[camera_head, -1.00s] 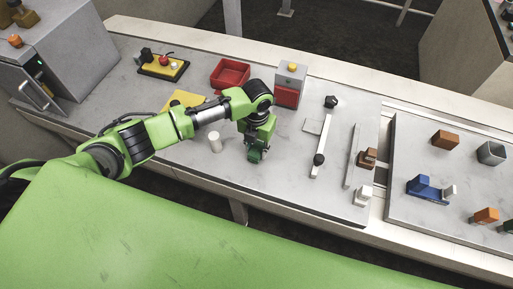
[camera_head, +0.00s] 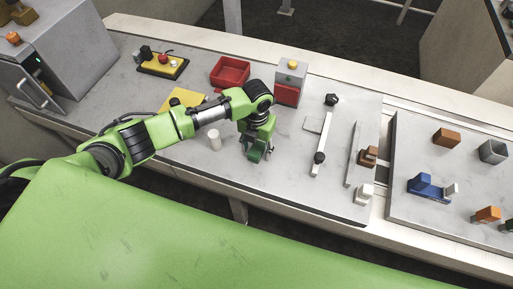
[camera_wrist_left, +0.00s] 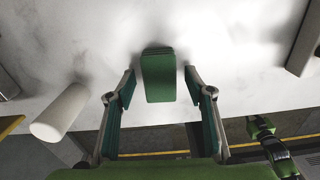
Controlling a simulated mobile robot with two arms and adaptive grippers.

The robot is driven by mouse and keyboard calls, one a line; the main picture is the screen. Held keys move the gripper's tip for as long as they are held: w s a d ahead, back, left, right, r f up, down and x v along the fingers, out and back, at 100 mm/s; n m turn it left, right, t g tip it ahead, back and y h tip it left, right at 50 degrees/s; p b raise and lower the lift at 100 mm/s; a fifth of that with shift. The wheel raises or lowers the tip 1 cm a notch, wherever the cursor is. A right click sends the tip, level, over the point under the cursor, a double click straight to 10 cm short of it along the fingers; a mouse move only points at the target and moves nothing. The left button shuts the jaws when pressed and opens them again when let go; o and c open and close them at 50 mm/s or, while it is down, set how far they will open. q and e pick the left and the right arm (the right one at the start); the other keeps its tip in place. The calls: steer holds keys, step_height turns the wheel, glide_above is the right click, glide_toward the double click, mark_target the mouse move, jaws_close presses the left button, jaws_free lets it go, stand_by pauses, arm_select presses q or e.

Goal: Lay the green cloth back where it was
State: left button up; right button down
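The green cloth (camera_wrist_left: 158,75) shows in the left wrist view as a small folded strip on the pale worktop. My left gripper (camera_wrist_left: 161,88) is open, one finger on each side of the cloth, with a visible gap on both sides. In the head view my left gripper (camera_head: 258,155) is low over the worktop, pointing down near its front edge; the cloth is hard to tell from the green fingers there. A green and dark arm part at the lower right of the left wrist view may be my right arm; its finger state does not show.
A white cylinder (camera_head: 214,142) stands just left of the gripper. A yellow sheet (camera_head: 181,100), a red tray (camera_head: 231,72) and a grey and red box with a yellow button (camera_head: 290,82) are behind.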

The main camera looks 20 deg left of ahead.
mark_target(257, 149)
arm_select(q)
step_height(257, 149, up, 12)
stand_by(0.7)
stand_by(0.9)
